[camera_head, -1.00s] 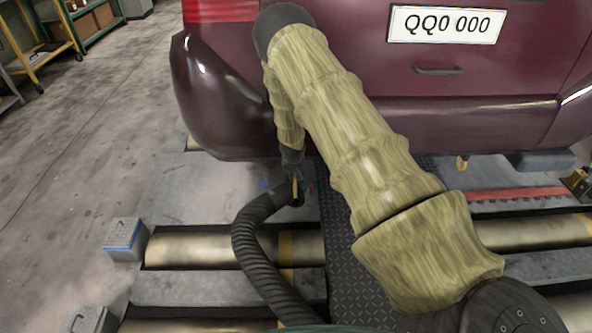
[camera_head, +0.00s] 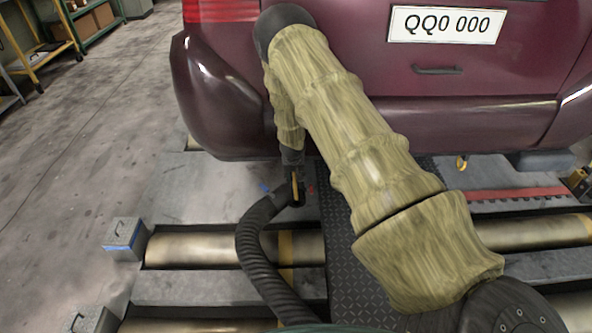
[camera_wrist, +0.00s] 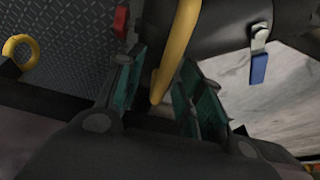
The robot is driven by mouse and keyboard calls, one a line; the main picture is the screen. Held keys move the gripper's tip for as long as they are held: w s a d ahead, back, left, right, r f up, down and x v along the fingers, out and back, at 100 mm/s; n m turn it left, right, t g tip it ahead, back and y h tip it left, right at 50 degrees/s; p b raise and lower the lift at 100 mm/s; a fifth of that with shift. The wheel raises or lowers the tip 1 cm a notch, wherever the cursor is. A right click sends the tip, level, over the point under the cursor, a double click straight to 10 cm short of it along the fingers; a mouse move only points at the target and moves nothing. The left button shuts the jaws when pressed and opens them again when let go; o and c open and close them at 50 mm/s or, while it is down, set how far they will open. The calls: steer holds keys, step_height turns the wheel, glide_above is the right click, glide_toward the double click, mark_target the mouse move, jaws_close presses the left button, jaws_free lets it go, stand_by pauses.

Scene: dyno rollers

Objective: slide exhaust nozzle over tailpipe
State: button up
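The exhaust nozzle is the dark end of a black ribbed hose (camera_head: 257,255), with a yellow handle (camera_head: 296,186). In the wrist view its dark body (camera_wrist: 215,22) fills the top, with a blue-tipped clip (camera_wrist: 258,66) and a red tab (camera_wrist: 121,20). My gripper (camera_head: 294,168) points down below the left part of the bumper. I cannot make out the tailpipe in either view.
The maroon car's bumper (camera_head: 480,125) is close above and behind my gripper. Rollers (camera_head: 195,248) and a dark treadplate strip (camera_head: 350,275) lie below. A yellow ring (camera_wrist: 20,48) shows at left in the wrist view. Open floor (camera_head: 80,150) lies at left.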

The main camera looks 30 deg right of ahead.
steer(key=v, duration=1.2)
steer(key=shift+s, duration=0.1)
